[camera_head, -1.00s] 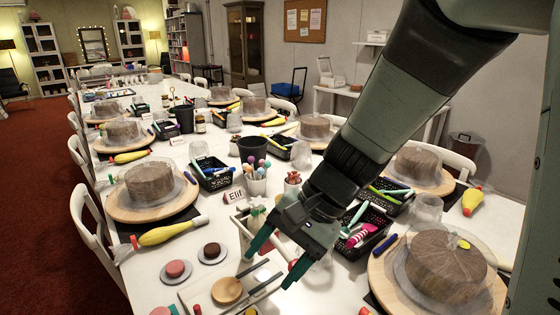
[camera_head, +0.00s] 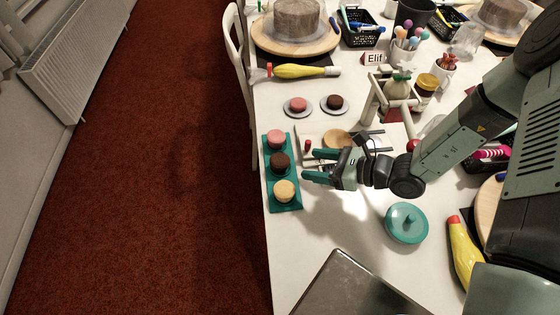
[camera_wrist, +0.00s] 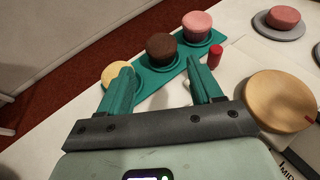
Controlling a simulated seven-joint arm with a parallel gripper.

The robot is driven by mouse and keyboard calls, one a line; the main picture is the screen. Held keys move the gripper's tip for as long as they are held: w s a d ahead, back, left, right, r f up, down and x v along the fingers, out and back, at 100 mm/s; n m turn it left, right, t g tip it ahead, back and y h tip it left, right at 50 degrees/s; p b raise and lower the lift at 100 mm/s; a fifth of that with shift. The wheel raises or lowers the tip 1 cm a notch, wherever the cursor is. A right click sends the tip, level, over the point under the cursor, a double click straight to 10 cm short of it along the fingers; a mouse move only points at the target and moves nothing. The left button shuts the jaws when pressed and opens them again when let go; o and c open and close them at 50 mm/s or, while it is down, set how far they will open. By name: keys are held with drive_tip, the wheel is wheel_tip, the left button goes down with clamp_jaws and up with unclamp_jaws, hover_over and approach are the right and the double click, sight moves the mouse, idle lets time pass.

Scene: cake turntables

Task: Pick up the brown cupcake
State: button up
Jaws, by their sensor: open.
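The brown cupcake (camera_head: 280,162) sits in the middle of a teal tray (camera_head: 293,205), between a pink cupcake (camera_head: 276,139) and a yellow cupcake (camera_head: 284,190). My gripper (camera_head: 304,165) is open and empty, just right of the tray, its teal fingers pointing left toward it. In the wrist view the brown cupcake (camera_wrist: 161,47) shows beyond and between my two fingertips, apart from them. The left finger partly hides the yellow cupcake (camera_wrist: 115,73). The pink cupcake (camera_wrist: 197,23) is farther off to the right.
A pink one (camera_head: 298,104) and a dark brown one (camera_head: 334,102) sit on small grey plates behind the tray. A small red item (camera_wrist: 215,56) stands beside the tray. A round wooden piece (camera_wrist: 281,100) lies right of my gripper. A teal round lid (camera_head: 406,223) lies nearer. Bare table lies in front of the tray.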

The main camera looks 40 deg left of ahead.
sight(285, 161)
drive_tip(key=x, duration=0.9)
drive_tip(key=shift+a+f, duration=0.1)
drive_tip(key=shift+f, duration=0.15)
drive_tip(key=c, duration=0.7)
